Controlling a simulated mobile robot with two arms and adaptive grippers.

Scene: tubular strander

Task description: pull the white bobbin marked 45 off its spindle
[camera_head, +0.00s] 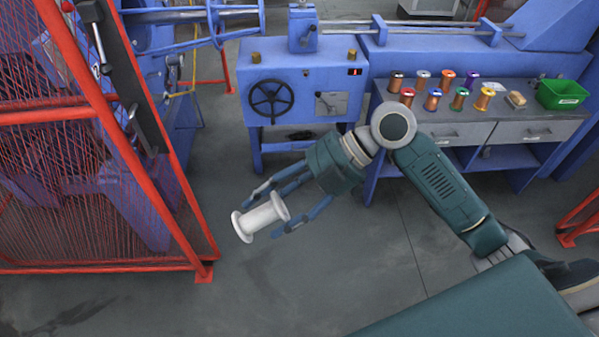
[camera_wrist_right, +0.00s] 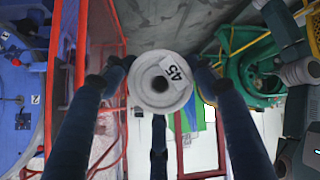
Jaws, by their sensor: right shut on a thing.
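The white bobbin (camera_head: 261,218) is in my right gripper (camera_head: 283,207), held in the air over the grey floor in the head view. It is clear of any spindle there. In the right wrist view the bobbin (camera_wrist_right: 160,84) shows end-on, with a dark centre hole and a label reading 45 on its flange. The blue fingers of the right gripper (camera_wrist_right: 158,95) are closed around it from the sides and below. My left gripper is in neither view.
A red mesh guard (camera_head: 100,150) stands at the left. A blue machine with a handwheel (camera_head: 271,98) is at the back. A workbench (camera_head: 460,118) at the right holds several coloured spools and a green bin (camera_head: 562,94). Open floor (camera_head: 330,270) lies below the gripper.

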